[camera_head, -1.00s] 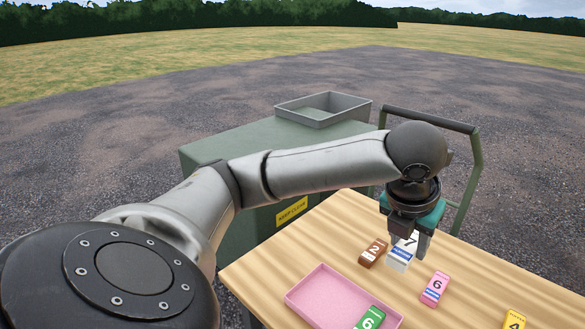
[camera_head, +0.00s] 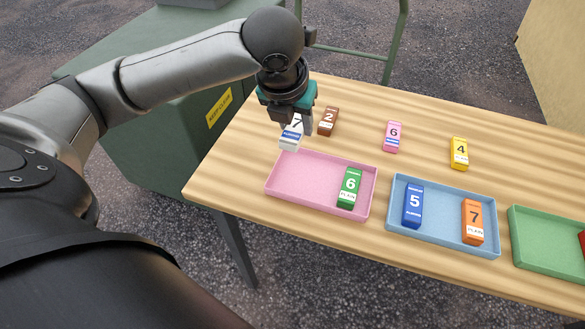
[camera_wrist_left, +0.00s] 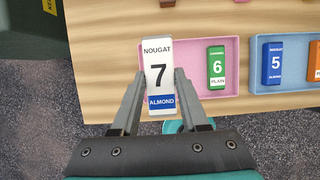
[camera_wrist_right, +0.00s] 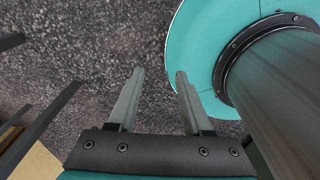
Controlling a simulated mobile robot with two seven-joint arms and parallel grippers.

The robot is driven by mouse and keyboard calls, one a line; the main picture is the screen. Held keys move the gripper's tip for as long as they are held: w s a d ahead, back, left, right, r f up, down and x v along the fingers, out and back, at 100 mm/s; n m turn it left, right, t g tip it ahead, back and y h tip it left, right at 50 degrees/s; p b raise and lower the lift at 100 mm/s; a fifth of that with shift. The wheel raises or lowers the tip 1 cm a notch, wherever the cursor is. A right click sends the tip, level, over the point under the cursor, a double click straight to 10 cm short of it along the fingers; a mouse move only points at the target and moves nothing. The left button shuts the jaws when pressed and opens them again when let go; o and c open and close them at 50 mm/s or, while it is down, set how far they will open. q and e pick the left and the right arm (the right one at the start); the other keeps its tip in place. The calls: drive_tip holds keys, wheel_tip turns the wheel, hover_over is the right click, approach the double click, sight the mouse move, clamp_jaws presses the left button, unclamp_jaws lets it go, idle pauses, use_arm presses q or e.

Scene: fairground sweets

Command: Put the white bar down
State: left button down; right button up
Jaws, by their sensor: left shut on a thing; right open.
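The white bar (camera_head: 290,139), labelled nougat, 7 and almond, is held in my left gripper (camera_head: 294,126), which is shut on it. It appears near the back-left edge of the pink tray (camera_head: 300,178). In the left wrist view the white bar (camera_wrist_left: 158,75) stands between the fingers and overlaps the tray's left end. Its height above the tray is hard to tell. A green bar (camera_head: 349,187) marked 6 lies at the tray's right end; the left part is bare. My right gripper (camera_wrist_right: 160,75) is open and empty over gravel.
Brown (camera_head: 328,121), pink (camera_head: 393,136) and yellow (camera_head: 459,153) bars lie on the table behind the trays. A blue tray (camera_head: 442,233) holds a blue bar (camera_head: 413,205) and an orange bar (camera_head: 472,221). A green tray (camera_head: 545,259) is at far right.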

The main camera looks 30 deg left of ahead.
use_arm(q)
drive_tip(key=b, duration=0.2)
hover_over(296, 174)
drive_tip(key=s, duration=0.1)
wheel_tip(296, 174, down, 8)
drive_tip(key=shift+d+f, duration=0.1)
drive_tip(key=shift+d, duration=0.05)
drive_tip(key=shift+f+b, duration=0.5)
drive_tip(key=shift+f, duration=0.35)
wheel_tip(296, 174, down, 3)
drive_tip(key=shift+f+b, duration=0.2)
drive_tip(key=shift+b, duration=0.4)
drive_tip(key=shift+r, duration=0.1)
use_arm(e)
drive_tip(key=shift+t, duration=0.3)
drive_tip(key=w+f, duration=0.1)
drive_tip(key=w+d+f, duration=0.1)
drive_tip(key=f, duration=0.1)
drive_tip(key=w+f, duration=0.1)
drive_tip(key=shift+d+f, duration=0.2)
drive_tip(key=shift+d, duration=0.2)
use_arm(q)
drive_tip(key=c, duration=0.8)
unclamp_jaws()
drive_tip(key=o, duration=0.4)
use_arm(e)
drive_tip(key=shift+s+a, duration=0.25)
drive_tip(key=shift+s, duration=0.2)
drive_tip(key=shift+f, duration=0.1)
